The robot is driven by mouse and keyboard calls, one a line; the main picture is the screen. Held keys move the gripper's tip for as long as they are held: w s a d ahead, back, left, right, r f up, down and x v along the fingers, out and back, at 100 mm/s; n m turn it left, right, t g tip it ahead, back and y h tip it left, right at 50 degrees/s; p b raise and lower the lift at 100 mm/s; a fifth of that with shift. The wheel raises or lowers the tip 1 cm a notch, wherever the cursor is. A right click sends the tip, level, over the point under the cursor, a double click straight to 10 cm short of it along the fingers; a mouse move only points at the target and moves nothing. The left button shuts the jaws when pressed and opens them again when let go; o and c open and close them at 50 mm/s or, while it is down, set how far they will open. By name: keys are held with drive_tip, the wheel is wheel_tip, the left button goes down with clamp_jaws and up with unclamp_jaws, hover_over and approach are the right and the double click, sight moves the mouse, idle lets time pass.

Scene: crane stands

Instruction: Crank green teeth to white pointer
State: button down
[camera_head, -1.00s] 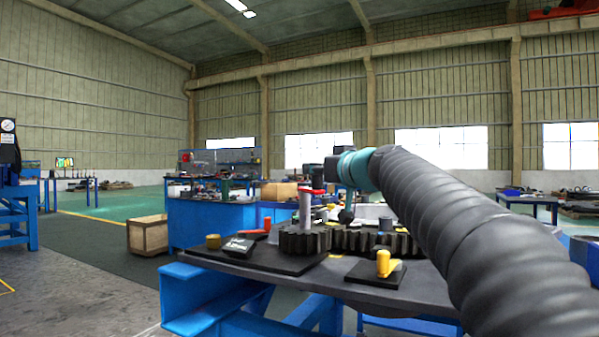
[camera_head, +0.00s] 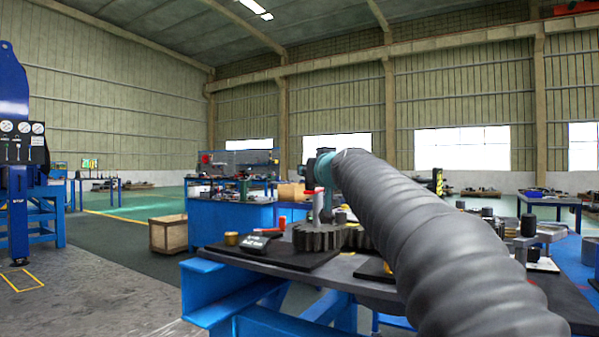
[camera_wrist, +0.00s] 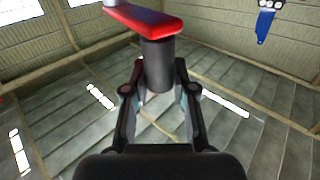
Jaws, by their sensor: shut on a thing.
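My gripper (camera_wrist: 158,85) is shut on a dark grey upright cylinder (camera_wrist: 158,62) in the wrist view, with one finger on each side. A red crank bar (camera_wrist: 150,18) joins the cylinder's end at the top of that picture. In the head view, a grey post (camera_head: 318,206) with a red part (camera_head: 310,191) stands at a dark toothed gear (camera_head: 318,238). A second dark gear (camera_head: 357,237) beside it is partly hidden by my arm. My fingers are hidden or too small to tell there. I cannot make out green teeth or a white pointer.
The gears stand on a dark tabletop (camera_head: 352,272) with blue legs. A wooden crate (camera_head: 168,233) stands on the floor behind.

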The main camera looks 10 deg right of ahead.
drive_tip(key=shift+w+a, duration=1)
drive_tip(key=shift+a, duration=0.3)
drive_tip(key=shift+w, duration=0.1)
drive_tip(key=c, duration=0.9)
unclamp_jaws()
drive_tip(key=shift+a, duration=0.15)
drive_tip(key=s, duration=0.4)
drive_tip(key=s+d, duration=0.1)
drive_tip(key=s, duration=0.7)
drive_tip(key=shift+d, duration=0.3)
